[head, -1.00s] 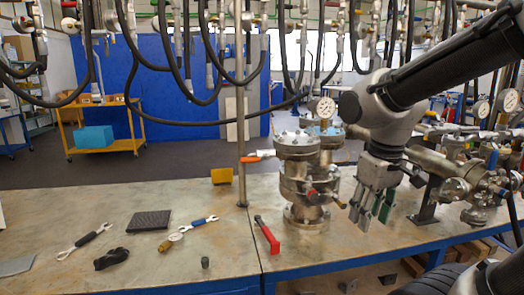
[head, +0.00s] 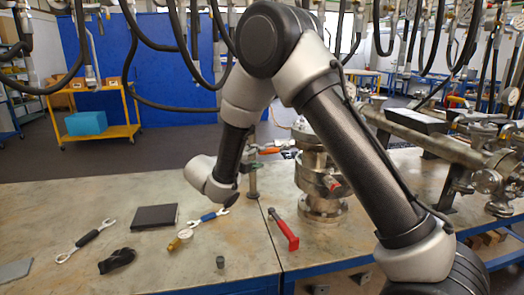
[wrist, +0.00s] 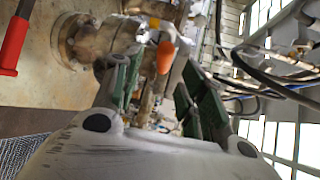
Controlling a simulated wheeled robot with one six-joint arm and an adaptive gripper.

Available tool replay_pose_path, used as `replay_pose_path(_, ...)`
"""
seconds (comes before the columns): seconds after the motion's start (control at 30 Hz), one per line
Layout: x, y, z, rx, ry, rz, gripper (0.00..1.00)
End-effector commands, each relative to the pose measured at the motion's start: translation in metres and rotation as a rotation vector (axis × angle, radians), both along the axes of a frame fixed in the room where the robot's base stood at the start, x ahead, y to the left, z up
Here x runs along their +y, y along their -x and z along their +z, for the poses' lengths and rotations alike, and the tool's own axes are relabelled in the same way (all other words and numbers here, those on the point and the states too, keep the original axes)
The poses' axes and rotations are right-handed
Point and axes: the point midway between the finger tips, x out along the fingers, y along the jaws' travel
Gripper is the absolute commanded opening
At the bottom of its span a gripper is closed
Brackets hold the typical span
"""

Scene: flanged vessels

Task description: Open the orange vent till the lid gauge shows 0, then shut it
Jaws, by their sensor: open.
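The orange vent handle (head: 268,150) sticks out left from the top of the steel flanged vessel (head: 323,207) in the head view. In the wrist view the orange handle (wrist: 165,57) lies ahead of my gripper (wrist: 162,72), in the gap between its fingers as seen from there. The fingers are apart and look empty; I cannot tell how far the handle is from them. The vessel (wrist: 92,42) appears sideways at upper left there. The lid gauge is not readable in either current view.
A red-handled tool (head: 283,228) lies in front of the vessel. A dark pad (head: 155,217), a wrench (head: 85,241), a small gauge (head: 184,235) and a black glove-like item (head: 117,260) lie on the bench (head: 60,205). Hoses hang above. A pipe assembly stands right.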

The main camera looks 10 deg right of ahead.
Motion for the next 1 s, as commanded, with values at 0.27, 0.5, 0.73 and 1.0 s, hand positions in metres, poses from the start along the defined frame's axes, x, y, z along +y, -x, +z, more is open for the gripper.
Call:
replay_pose_path(0.27, -0.006, -0.007, 0.004, 0.139, 0.166, 0.037, 0.42)
replay_pose_path(0.5, -0.035, -0.034, -0.002, 0.138, 0.164, 0.035, 0.42)
replay_pose_path(0.73, -0.053, -0.053, -0.005, 0.137, 0.162, 0.035, 0.42)
replay_pose_path(1.0, -0.055, -0.055, -0.006, 0.136, 0.162, 0.038, 0.42)
